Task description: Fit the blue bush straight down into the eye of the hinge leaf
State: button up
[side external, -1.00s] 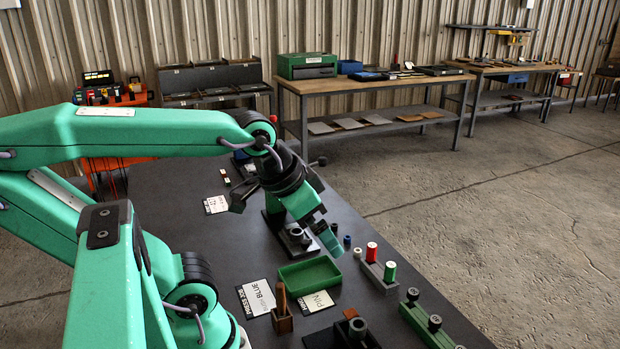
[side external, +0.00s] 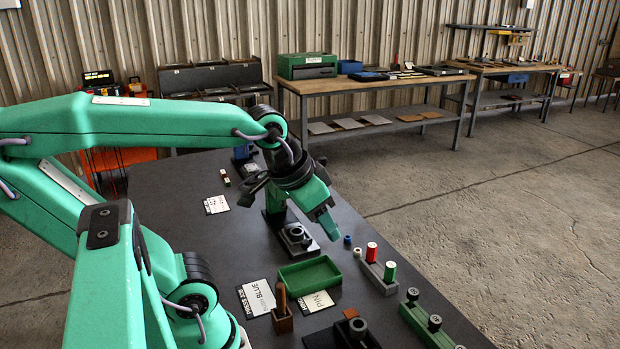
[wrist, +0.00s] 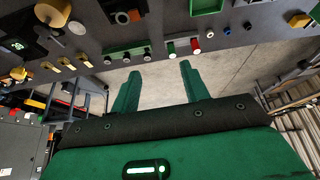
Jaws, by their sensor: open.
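A small blue bush (side external: 347,240) stands on the dark table, beside a white ring-like piece (side external: 357,252). It seems to be the small bluish piece (wrist: 227,30) in the wrist view. A dark fitting with a round eye (side external: 296,234) stands left of the bush, below my wrist; it looks like the hinge leaf, but I cannot be sure. My gripper (side external: 332,230) points down and sits just left of the bush, above the table. In the wrist view its two green fingers (wrist: 158,78) are apart with nothing between them.
A rack holds a red cylinder (side external: 372,251) and a green one (side external: 389,271). A green tray (side external: 309,272), a brown-handled holder (side external: 282,312), a dark block with a grey ring (side external: 357,328) and a green strip with dark knobs (side external: 424,318) lie nearer the camera. The table's right edge is close.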

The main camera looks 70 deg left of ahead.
jog(key=w+a+n+g, duration=0.2)
jog(key=w+a, duration=0.3)
jog(key=w, duration=0.3)
jog(key=n+g, duration=0.3)
jog(key=n, duration=0.3)
send_near(347, 237)
jog(key=shift+w+d, duration=0.1)
jog(key=shift+d, duration=0.05)
jog(key=shift+a+f, duration=0.25)
jog(key=shift+f, duration=1.45)
jog(key=shift+f, duration=2.6)
